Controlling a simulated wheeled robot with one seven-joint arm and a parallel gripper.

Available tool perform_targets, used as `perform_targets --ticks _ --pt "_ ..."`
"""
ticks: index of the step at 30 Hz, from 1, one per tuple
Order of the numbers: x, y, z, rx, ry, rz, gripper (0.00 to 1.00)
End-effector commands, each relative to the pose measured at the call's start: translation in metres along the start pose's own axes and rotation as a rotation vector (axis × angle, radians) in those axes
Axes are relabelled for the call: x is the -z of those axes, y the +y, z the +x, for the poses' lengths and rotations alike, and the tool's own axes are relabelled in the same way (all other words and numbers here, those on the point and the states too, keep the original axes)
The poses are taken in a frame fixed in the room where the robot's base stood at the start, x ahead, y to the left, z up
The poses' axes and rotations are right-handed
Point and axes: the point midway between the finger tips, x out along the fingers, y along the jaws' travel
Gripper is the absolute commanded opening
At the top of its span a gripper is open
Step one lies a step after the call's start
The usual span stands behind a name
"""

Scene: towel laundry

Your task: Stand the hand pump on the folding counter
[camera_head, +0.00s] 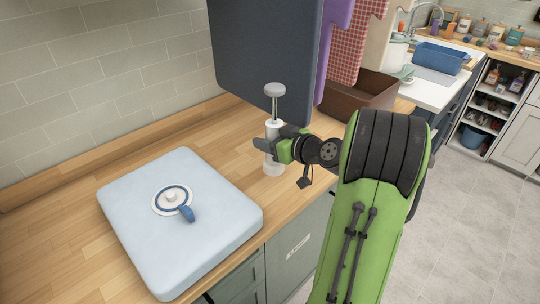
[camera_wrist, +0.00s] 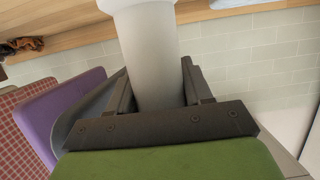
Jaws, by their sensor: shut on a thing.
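The hand pump (camera_head: 274,128) is a pale upright cylinder with a grey knob on a thin rod at its top. My gripper (camera_head: 264,146) is shut around its body from the right. The pump's lower end shows below the fingers at the wooden folding counter (camera_head: 228,140); I cannot tell whether it touches the wood. In the wrist view, the pump's pale body (camera_wrist: 150,50) lies between the two dark fingers of my gripper (camera_wrist: 158,88), which hide its sides.
A light-blue puffy slab (camera_head: 140,215) with a white-and-blue round valve (camera_head: 172,198) lies on the counter at left. A dark hanging panel (camera_head: 262,45) is close behind the pump. A brown box (camera_head: 358,97) stands behind right. Bare wood lies between slab and pump.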

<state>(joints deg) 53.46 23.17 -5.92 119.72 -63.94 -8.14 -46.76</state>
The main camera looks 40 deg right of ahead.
Motion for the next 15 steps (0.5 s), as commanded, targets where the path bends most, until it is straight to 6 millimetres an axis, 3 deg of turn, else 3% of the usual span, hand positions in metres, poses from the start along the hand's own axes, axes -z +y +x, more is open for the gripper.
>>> perform_targets --ticks 9,15 --pt "-0.047 0.000 0.015 0.000 0.003 0.002 0.00" --pt "-0.047 0.000 0.015 -0.001 0.004 -0.003 0.00"
